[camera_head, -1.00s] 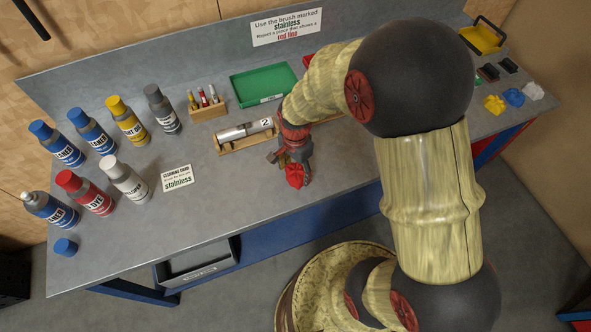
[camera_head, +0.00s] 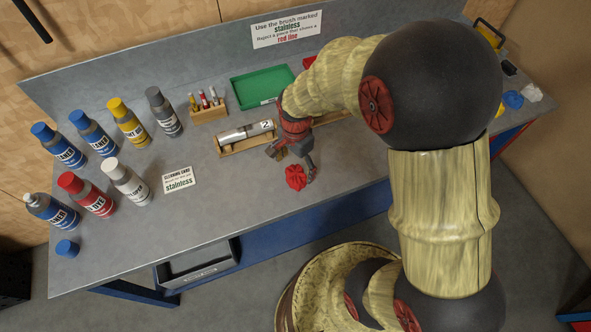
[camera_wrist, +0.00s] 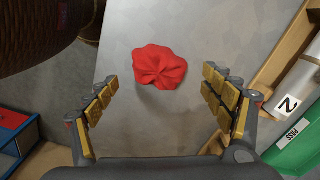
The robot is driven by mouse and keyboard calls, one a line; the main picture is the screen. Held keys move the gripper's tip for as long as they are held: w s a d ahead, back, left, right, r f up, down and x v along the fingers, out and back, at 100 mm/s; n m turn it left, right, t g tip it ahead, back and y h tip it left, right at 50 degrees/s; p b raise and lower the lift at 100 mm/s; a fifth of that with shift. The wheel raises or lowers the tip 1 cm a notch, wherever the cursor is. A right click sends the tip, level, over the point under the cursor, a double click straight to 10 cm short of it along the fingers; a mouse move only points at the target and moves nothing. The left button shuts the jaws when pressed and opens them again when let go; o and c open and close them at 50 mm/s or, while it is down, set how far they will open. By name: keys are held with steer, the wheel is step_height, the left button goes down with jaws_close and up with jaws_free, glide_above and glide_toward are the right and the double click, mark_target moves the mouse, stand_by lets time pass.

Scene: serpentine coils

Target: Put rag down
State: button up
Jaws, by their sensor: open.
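The red rag (camera_head: 295,177) lies crumpled on the grey bench top, near its front edge. In the wrist view the rag (camera_wrist: 160,67) sits between and beyond the fingertips, with a clear gap on both sides. My gripper (camera_head: 294,162) is open and empty just above and behind the rag. Its two padded fingers stand wide apart in the wrist view (camera_wrist: 160,95), and neither touches the rag.
A wooden holder with a metal cylinder marked 2 (camera_head: 247,131) stands close behind the gripper. A green tray (camera_head: 263,86) lies farther back. Several bottles (camera_head: 95,130) and a cleaning card (camera_head: 179,180) are to the left. Bench around the rag is clear.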

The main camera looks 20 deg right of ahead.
step_height(320, 180, up, 8)
steer(key=p, duration=0.1)
step_height(320, 180, up, 12)
steer(key=f+n+t, duration=0.1)
steer(key=n+t, duration=0.1)
steer(key=n, duration=0.3)
glide_above(296, 172)
steer(key=s, duration=0.4)
steer(key=s+r+n+t, duration=0.3)
steer(key=s+r+n, duration=0.5)
steer(key=s+r, duration=0.1)
steer(key=shift+s+n+t, duration=0.3)
steer(key=shift+s, duration=0.35)
step_height(296, 172, down, 4)
steer(key=b, duration=0.4)
steer(key=shift+f, duration=0.1)
